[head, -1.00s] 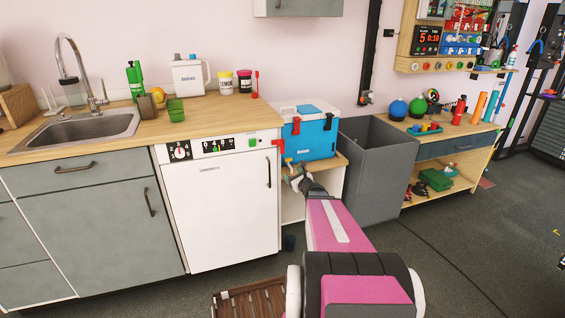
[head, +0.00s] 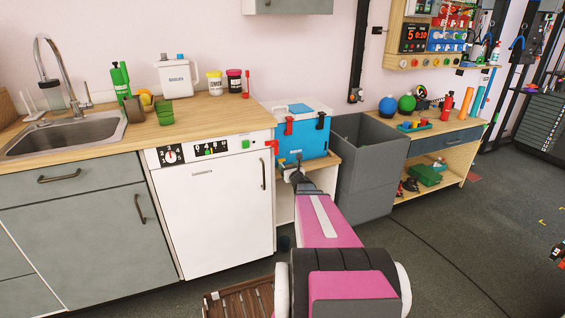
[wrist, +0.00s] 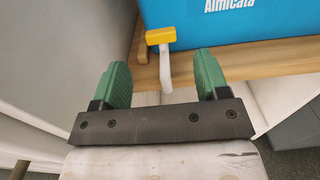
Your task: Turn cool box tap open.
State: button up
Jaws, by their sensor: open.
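In the head view the tap is small and hard to make out. My gripper (wrist: 162,62) is open and empty, with its two green fingers apart. The tap appears between the fingertips in the wrist view, with its handle beyond them. In the head view my arm mostly hides the gripper.
A white dishwasher (head: 212,215) stands left of the shelf, with a red piece (head: 272,145) at its upper right corner. A tall grey bin (head: 365,185) stands close on the right. A brown slatted crate (head: 238,300) is on the floor at front left.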

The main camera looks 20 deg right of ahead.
aim_at(282, 160)
jog(key=w, duration=0.6)
jog(key=shift+w+a, duration=0.1)
jog(key=shift+w, duration=0.2)
jog(key=c, duration=0.9)
